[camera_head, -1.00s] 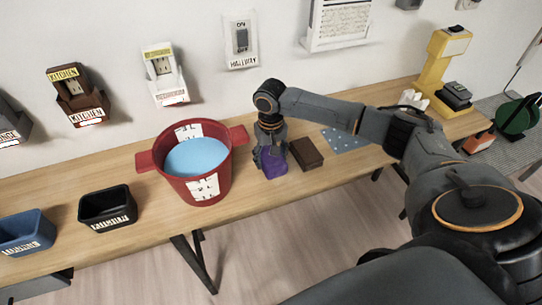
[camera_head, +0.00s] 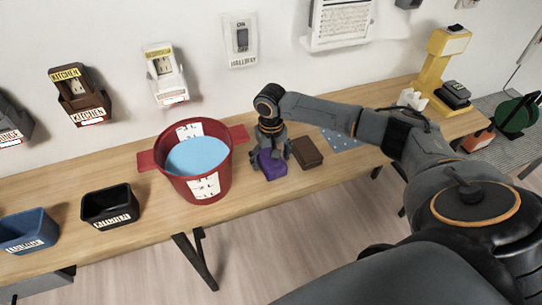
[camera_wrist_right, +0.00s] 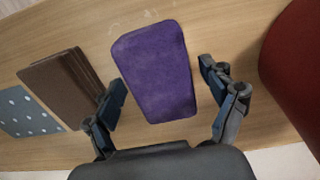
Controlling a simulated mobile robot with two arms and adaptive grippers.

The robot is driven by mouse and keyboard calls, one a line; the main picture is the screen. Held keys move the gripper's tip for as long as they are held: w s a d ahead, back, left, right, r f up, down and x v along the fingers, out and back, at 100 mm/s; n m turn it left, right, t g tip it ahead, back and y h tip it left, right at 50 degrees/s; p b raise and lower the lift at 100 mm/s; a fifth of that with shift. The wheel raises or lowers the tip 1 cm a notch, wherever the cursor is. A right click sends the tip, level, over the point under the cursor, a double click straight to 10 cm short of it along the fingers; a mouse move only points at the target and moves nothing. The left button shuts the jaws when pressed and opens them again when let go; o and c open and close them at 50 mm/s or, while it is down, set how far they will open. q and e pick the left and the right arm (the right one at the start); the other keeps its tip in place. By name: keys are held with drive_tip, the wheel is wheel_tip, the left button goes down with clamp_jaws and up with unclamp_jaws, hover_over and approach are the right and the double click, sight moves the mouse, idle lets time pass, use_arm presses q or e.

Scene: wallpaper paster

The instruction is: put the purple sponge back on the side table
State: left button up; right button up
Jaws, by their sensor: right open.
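The purple sponge (camera_head: 271,165) lies flat on the long wooden side table (camera_head: 335,178), between a red bucket and a brown block. It also shows in the right wrist view (camera_wrist_right: 156,72). My right gripper (camera_head: 272,160) is open just above the sponge, pointing down. In the right wrist view my right gripper (camera_wrist_right: 168,98) has a finger on each side of the sponge, with a gap to both. My left gripper is not in view.
The red bucket (camera_head: 211,186) with blue liquid stands close left of the gripper. The brown block (camera_head: 307,152) and a blue dotted cloth (camera_head: 343,140) lie to the right. Black (camera_head: 109,207) and blue (camera_head: 27,231) bins stand further left.

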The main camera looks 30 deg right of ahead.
drive_tip(key=shift+f+b, duration=0.25)
drive_tip(key=shift+b, duration=1)
wheel_tip(320, 180, up, 14)
drive_tip(key=shift+s+a+r, duration=0.15)
drive_tip(key=shift+s+r, duration=0.1)
drive_tip(key=shift+f, duration=0.1)
